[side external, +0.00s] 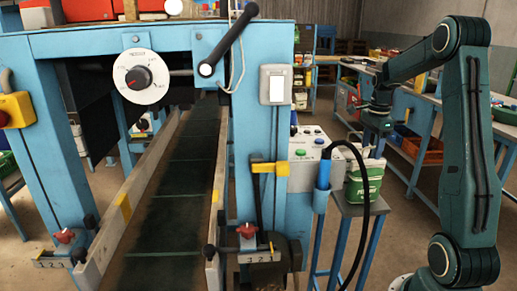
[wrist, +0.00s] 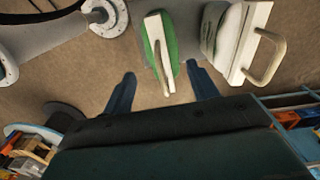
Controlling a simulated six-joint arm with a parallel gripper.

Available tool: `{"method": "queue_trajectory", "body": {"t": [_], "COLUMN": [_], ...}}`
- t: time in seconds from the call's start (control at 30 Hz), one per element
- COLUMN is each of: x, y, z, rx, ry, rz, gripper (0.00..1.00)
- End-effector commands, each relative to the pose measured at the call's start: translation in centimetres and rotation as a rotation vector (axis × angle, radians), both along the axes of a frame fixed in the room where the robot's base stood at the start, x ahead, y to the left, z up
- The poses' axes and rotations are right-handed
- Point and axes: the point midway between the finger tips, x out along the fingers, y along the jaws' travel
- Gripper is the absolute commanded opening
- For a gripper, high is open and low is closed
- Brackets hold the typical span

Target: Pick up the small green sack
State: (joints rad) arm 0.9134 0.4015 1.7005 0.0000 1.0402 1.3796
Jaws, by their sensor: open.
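A green sack with a white top edge (wrist: 172,40) lies between the two fingers of my gripper (wrist: 160,70) in the wrist view, with a gap on each side. My gripper is open and holds nothing. In the side view, my gripper (side external: 376,125) hangs above a green and white sack (side external: 366,188) on a small stand. A larger white-topped sack with a beige loop handle (wrist: 236,42) stands right of the green one in the wrist view. How the two sacks line up in the side view is hard to tell.
A grey control box (side external: 310,145) and a black hose (side external: 362,165) are just left of the sack on the stand (side external: 350,208). The blue conveyor frame (side external: 262,130) stands farther left. A workbench with an orange bin (side external: 422,150) is behind my arm.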

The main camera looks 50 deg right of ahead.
Motion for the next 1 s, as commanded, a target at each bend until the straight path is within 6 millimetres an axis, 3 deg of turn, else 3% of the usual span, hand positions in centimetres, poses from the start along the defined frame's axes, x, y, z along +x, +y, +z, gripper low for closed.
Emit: {"method": "queue_trajectory", "body": {"t": [0.37, 0.8, 1.0], "x": [0.0, 0.2, 0.2], "y": [0.0, -0.3, -0.3], "z": [-0.9, -5.2, -5.7], "rx": [0.001, 0.001, 0.0], "ry": [0.001, 0.001, 0.0], "rz": [0.0, 0.0, 0.0], "gripper": [0.59, 0.59, 0.59]}}
